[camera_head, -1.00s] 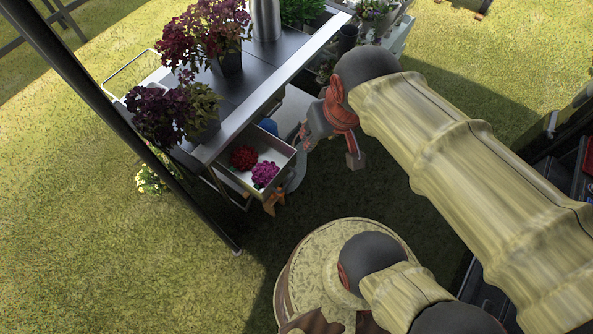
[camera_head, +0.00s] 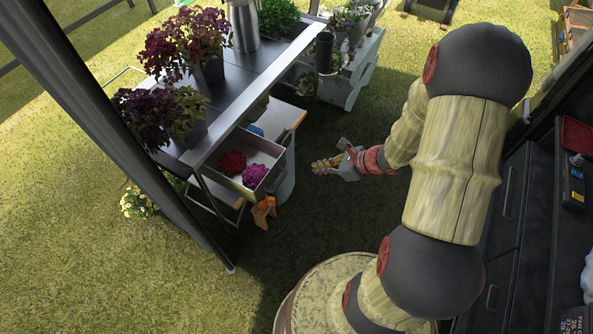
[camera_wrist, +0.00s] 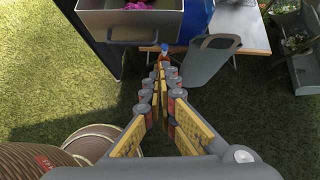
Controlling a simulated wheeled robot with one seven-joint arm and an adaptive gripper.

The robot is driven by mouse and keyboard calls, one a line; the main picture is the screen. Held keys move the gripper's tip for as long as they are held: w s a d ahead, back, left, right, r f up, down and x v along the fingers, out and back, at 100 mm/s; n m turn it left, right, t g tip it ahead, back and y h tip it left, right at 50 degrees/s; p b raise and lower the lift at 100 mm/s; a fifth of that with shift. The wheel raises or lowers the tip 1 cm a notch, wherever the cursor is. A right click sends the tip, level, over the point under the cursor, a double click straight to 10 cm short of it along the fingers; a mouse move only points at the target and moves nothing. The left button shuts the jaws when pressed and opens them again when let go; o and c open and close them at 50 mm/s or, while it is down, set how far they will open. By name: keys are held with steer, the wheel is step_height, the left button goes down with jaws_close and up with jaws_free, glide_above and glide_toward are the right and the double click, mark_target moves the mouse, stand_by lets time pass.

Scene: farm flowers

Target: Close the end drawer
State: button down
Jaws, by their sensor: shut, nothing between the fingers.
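The end drawer (camera_head: 225,174) is pulled out from under the near end of the dark metal table (camera_head: 235,105). It holds a red flower head (camera_head: 232,162) and a magenta one (camera_head: 255,175). In the wrist view the drawer's grey front (camera_wrist: 130,27) with its bar handle shows at the top left. My gripper (camera_head: 318,166) is shut and empty, to the right of the drawer and apart from it. In the wrist view its fingers (camera_wrist: 160,75) point forward, to the right of and below the drawer front.
An orange object (camera_head: 263,212) is on the ground below the drawer. Potted purple plants (camera_head: 180,45) stand on the table. Dark cabinets (camera_head: 510,220) are at right. Open grass lies between.

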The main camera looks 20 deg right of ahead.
steer(key=w+a+f+m+b, duration=0.1)
steer(key=w+a+f+b, duration=0.4)
steer(key=w, duration=0.4)
steer(key=shift+w+a+f, duration=0.25)
steer(key=shift+a+f, duration=0.3)
steer(key=shift+f, duration=0.45)
steer(key=shift+w, duration=0.1)
